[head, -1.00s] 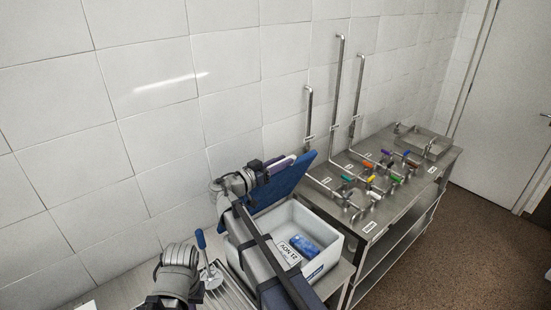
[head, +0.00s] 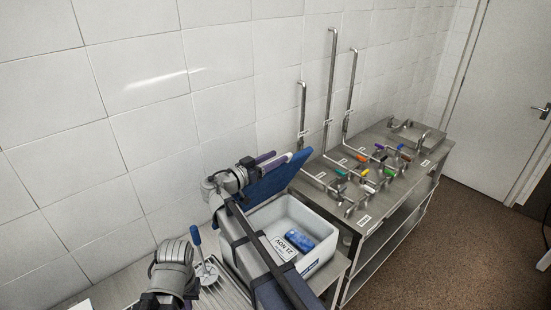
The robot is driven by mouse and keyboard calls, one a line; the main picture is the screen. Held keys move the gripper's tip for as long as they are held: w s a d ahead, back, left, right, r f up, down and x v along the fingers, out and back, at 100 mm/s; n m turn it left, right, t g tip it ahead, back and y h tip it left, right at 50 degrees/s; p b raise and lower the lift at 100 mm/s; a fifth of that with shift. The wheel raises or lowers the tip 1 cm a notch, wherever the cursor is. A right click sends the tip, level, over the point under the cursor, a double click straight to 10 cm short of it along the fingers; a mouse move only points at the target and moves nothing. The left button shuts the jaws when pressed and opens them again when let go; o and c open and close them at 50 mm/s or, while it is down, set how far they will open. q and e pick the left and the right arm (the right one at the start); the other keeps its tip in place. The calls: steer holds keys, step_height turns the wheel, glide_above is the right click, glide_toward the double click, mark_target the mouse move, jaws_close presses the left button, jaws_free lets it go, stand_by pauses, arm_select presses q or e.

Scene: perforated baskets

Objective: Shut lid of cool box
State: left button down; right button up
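The white cool box (head: 322,233) stands open on the counter. Its blue lid (head: 279,181) is raised and tilted at the back left of the box. Inside lie a blue pack (head: 299,241) and a white pack with dark lettering (head: 282,248). My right gripper (head: 274,161) is behind the lid's upper left part, its purple and pale fingers close to the lid's back. I cannot tell whether it touches the lid or how far its fingers are apart. My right arm crosses in front of the box's left side and hides part of it.
A blue-handled tool (head: 197,240) stands on a ridged metal drainer (head: 228,287) left of the box. To the right is a steel table (head: 355,204) with several coloured valve handles and upright pipes. The tiled wall (head: 150,90) is close behind. Brown floor (head: 440,250) is free at the right.

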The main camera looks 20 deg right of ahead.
steer(key=v, duration=0.7)
steer(key=shift+a, duration=0.15)
